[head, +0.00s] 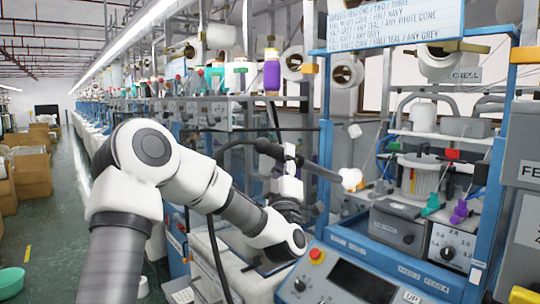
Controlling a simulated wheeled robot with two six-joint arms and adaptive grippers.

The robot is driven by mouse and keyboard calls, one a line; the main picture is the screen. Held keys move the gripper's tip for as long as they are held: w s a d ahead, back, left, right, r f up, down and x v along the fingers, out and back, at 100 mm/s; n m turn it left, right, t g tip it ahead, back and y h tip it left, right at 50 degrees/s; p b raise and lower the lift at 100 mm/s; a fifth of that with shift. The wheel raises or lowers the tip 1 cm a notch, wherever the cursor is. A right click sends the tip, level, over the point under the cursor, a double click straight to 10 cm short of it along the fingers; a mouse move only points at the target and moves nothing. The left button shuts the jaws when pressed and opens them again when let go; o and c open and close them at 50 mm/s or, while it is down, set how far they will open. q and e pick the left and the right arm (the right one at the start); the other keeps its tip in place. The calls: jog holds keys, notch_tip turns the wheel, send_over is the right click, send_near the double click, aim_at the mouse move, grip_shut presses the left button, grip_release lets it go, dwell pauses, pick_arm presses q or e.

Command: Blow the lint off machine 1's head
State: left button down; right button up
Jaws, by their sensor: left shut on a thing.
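My left gripper (289,160) is in the middle of the head view, shut on a black air wand (318,168). A dark hose (232,146) runs from the wand's left end and hangs down beside my arm. The wand points right, toward the blue-framed knitting machine (496,170). A white fluffy tuft (351,179) shows at the wand's tip; I cannot tell whether they touch. Another small white tuft (354,131) is higher up, by the frame. The machine's head (420,178) has a pale ribbed cylinder. My right gripper is out of view.
A control panel (352,282) with a red button (317,254) is below the wand. A grey box (396,226) and a dial box (452,243) stand below the head. A sign (396,22) hangs above. The aisle (62,210) at left is open, with cardboard boxes (32,170) along it.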

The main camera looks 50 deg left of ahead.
aim_at(311, 170)
pick_arm(q)
jog(key=w+d+f, duration=0.1)
jog(key=w, duration=0.1)
jog(key=w+d+f, duration=0.1)
jog(key=w, duration=0.1)
jog(key=w+d+f, duration=0.1)
jog(key=w, duration=0.1)
jog(key=shift+w+f, duration=0.2)
jog(key=shift+w, duration=0.2)
jog(key=shift+s, duration=0.1)
dwell(2.0)
